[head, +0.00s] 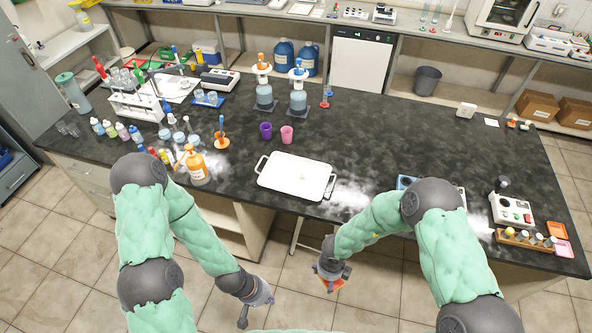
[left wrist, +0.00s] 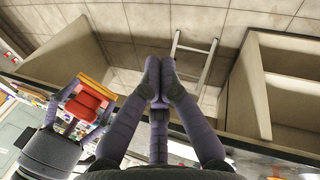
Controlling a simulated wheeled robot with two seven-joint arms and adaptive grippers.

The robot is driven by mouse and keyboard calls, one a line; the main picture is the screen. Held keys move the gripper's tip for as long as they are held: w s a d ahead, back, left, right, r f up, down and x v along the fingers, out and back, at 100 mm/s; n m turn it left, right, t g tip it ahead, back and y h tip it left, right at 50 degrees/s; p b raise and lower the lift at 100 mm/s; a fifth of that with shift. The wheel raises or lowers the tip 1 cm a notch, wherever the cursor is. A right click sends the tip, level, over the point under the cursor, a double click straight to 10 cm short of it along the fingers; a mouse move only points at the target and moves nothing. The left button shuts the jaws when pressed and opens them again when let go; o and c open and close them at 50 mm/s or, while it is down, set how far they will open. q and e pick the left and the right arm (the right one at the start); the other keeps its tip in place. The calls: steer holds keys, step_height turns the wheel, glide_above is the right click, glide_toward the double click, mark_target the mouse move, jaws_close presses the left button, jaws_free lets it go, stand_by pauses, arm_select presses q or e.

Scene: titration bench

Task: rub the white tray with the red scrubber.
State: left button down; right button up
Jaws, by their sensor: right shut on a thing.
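The red scrubber (left wrist: 89,103) is in my right gripper (head: 331,282), below the bench front and to the right of the tray's middle in the head view. The scrubber has an orange, plate-like part. My right gripper also shows in the left wrist view (left wrist: 84,108). My left gripper (left wrist: 160,80) has its fingertips together with nothing between them. It hangs in front of the bench in the head view (head: 262,298), apart from the tray.
A device (head: 513,208) and a vial rack (head: 525,238) are at the right.

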arm_select(q)
steer(key=w+f+m+t+b, duration=0.15)
steer(key=w+f+b, duration=0.35)
steer(key=w, duration=0.8)
arm_select(e)
step_height(320, 180, down, 4)
steer(key=shift+f+p, duration=0.1)
steer(key=shift+p, duration=0.3)
arm_select(q)
step_height(320, 180, up, 8)
steer(key=m+t+b, duration=0.3)
steer(key=m+b, duration=0.6)
steer(key=b, duration=0.3)
glide_above(270, 187)
steer(key=s, duration=0.1)
steer(key=shift+g, duration=0.25)
steer(key=shift+a+f+b, duration=0.2)
steer(key=shift+f+b, duration=0.1)
steer(key=shift+f, duration=0.8)
steer(key=shift+a+f+b, duration=0.15)
steer(key=shift+f+b, duration=0.15)
steer(key=shift+f, duration=0.8)
arm_select(e)
step_height(270, 187, down, 13)
arm_select(q)
steer(key=shift+f+b, duration=1.55)
steer(key=shift+f, duration=0.25)
arm_select(e)
steer(key=shift+f, duration=1.65)
